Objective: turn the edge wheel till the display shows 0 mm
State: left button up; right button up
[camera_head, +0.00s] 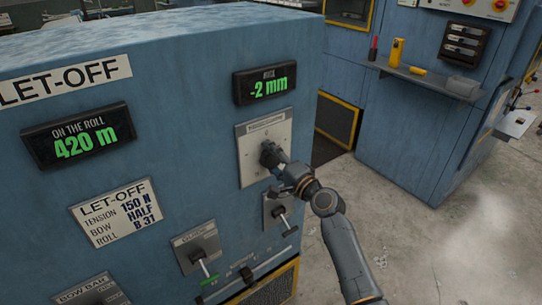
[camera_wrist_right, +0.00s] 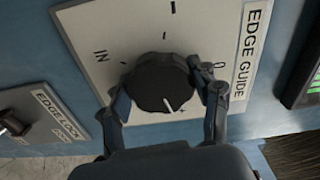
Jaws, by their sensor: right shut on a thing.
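The edge wheel is a black ribbed knob (camera_wrist_right: 163,84) with a white pointer mark, on a pale plate labelled "EDGE GUIDE" (camera_wrist_right: 247,45) in the right wrist view. My right gripper (camera_wrist_right: 165,95) has one finger on each side of the knob and is shut on it. In the head view my right gripper (camera_head: 272,160) reaches the plate (camera_head: 250,170) on the blue cabinet and hides most of the knob. The display (camera_head: 266,84) above it reads -2 mm in green. My left gripper is not in view.
Below the plate are a lever (camera_head: 280,215) and another lever with a green tip (camera_head: 200,258). A second display (camera_head: 77,137) reads 420 m. A shelf (camera_head: 425,80) with small tools is on the blue machine at the right. Grey floor (camera_head: 420,230) lies clear between.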

jog(key=shift+m, duration=0.6)
jog(key=o, duration=1.1)
jog(key=shift+o, duration=0.2)
jog(key=v, duration=1.2)
